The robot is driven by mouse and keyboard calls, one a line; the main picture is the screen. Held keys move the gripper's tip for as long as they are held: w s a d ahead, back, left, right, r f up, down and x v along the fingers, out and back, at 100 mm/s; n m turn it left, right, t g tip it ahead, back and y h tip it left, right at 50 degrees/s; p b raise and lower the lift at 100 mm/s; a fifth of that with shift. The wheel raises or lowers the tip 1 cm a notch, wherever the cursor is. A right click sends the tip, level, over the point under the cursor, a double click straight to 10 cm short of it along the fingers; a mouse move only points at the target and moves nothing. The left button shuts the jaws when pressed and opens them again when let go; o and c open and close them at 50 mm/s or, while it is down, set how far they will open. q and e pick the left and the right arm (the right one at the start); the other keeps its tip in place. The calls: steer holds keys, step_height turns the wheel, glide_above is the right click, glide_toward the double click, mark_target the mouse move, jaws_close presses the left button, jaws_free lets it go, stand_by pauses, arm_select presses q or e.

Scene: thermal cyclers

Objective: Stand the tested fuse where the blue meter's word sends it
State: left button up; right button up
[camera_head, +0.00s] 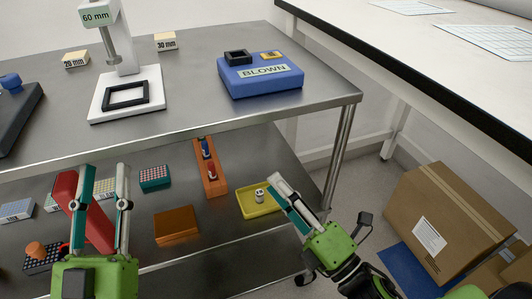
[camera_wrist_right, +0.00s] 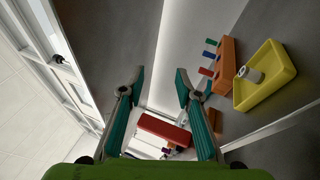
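The blue meter (camera_head: 262,82) sits on the upper shelf, and its label reads BLOWN. A small whitish cylinder with dark marks, which looks like a fuse (camera_head: 259,196), stands in a yellow tray (camera_head: 246,212) on the lower shelf; the fuse (camera_wrist_right: 253,75) and tray (camera_wrist_right: 273,92) also show in the right wrist view. An orange rack (camera_head: 216,186) beside the tray holds blue and red pieces. My right gripper (camera_wrist_right: 158,82) is open and empty, apart from the tray; in the head view its fingers (camera_head: 275,188) overlap the tray's right edge. My left gripper (camera_head: 103,170) is open over the shelf's left part.
A red block (camera_head: 92,228), an orange-brown box (camera_head: 177,225) and a teal rack (camera_head: 155,177) are on the lower shelf. A white stand (camera_head: 127,92) marked 60 mm is above. The upper shelf's edge overhangs the lower. A cardboard box (camera_head: 450,215) stands right.

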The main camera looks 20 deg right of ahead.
steer(key=a+r+m+t, duration=0.1)
steer(key=r+m, duration=0.5)
steer(key=m, duration=0.4)
steer(key=a+r+m+t+h, duration=0.1)
steer(key=a+r+m+t, duration=0.1)
steer(key=r+m, duration=0.4)
steer(key=m, duration=0.5)
steer(key=shift+w+a+m+t, duration=0.2)
steer(key=shift+a+m+t, duration=0.1)
